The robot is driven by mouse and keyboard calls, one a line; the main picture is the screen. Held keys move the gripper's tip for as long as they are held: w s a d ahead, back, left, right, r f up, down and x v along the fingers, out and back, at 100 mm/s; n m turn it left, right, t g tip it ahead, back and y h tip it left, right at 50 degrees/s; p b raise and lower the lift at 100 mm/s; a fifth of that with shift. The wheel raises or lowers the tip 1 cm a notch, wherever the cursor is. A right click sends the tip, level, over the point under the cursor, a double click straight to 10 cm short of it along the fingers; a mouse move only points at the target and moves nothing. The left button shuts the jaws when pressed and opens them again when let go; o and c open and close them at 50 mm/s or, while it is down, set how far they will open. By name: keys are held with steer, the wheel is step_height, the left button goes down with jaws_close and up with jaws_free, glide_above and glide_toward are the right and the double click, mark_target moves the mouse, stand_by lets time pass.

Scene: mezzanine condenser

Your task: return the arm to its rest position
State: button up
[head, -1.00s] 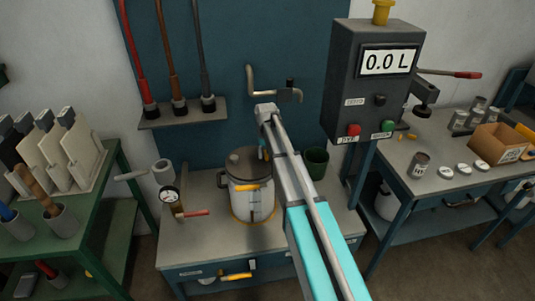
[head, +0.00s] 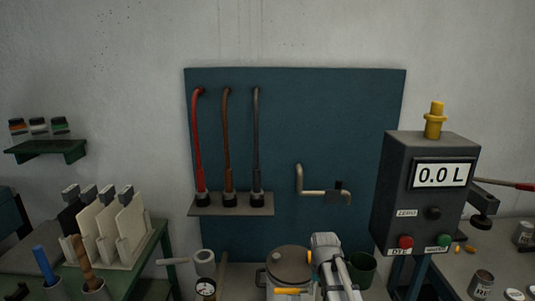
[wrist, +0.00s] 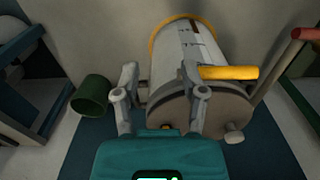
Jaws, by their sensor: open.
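My arm (head: 335,262) reaches up from the bottom edge of the head view, beside the lidded metal pot (head: 289,268). The fingers are not clear there. In the wrist view my gripper (wrist: 160,72) has its two fingers spread apart with nothing between them. The pot lies beyond and to the right of the fingers in that view (wrist: 180,50), with its yellow handle (wrist: 230,72) just past the right finger. The right finger overlaps the pot in the picture; I cannot tell whether they touch.
A dark green cup (head: 362,268) stands right of the pot and also shows in the wrist view (wrist: 90,95). A dark control box (head: 425,190) reading 0.0 L stands at right. A bent pipe (head: 322,193) projects from the blue panel (head: 300,120).

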steer(key=s, duration=1.2)
steer(key=shift+r+p, duration=0.3)
steer(key=shift+r, duration=0.1)
steer(key=shift+d, duration=0.1)
